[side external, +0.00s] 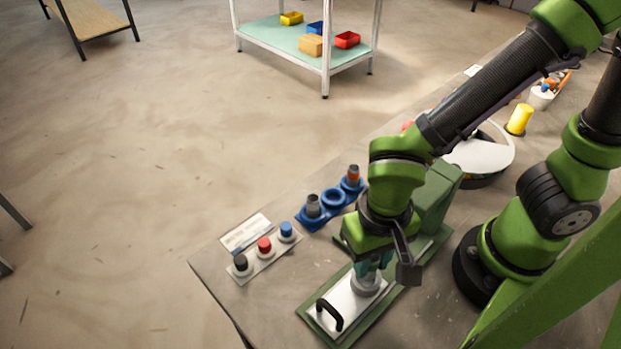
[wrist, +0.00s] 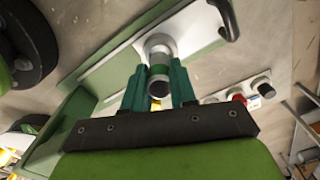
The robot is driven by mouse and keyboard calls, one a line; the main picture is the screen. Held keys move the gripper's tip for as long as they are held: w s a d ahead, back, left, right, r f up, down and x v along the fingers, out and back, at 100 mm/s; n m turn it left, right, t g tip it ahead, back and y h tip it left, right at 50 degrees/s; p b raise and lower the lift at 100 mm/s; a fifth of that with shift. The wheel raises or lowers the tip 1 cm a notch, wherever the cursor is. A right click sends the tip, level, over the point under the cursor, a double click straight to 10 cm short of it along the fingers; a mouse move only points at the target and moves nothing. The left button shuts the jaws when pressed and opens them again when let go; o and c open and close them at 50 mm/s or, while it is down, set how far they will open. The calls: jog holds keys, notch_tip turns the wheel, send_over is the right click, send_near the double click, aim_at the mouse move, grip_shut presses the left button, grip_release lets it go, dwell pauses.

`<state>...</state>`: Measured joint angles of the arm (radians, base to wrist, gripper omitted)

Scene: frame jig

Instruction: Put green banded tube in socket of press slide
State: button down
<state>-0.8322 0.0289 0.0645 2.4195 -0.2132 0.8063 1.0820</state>
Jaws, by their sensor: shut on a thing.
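The green banded tube (wrist: 159,71) is grey with a green band and a dark open end. It is between the two teal fingers of my gripper (wrist: 160,92), which is shut on it. In the side external view my gripper (side external: 372,264) points down over the press slide (side external: 346,309), a white plate with a black handle (side external: 330,315). The slide's grey round socket (side external: 366,284) is directly below the fingers and also shows in the wrist view (wrist: 157,42). The tube lines up with the socket; how deep its lower end sits is hidden.
A blue rack (side external: 333,198) holds a grey-topped tube (side external: 313,204) and an orange-banded tube (side external: 353,174); its middle ring is empty. A panel with black, red and blue buttons (side external: 264,247) lies left of it. The green press body (side external: 436,196) stands behind the slide.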

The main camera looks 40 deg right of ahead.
jog(key=shift+f, duration=0.1)
dwell(0.4)
jog(key=shift+f, duration=1.3)
jog(key=c, duration=0.8)
grip_release()
jog(key=shift+a, duration=0.1)
jog(key=c, duration=0.4)
jog(key=shift+o, duration=0.5)
jog(key=shift+r, duration=0.15)
jog(key=shift+r, duration=0.6)
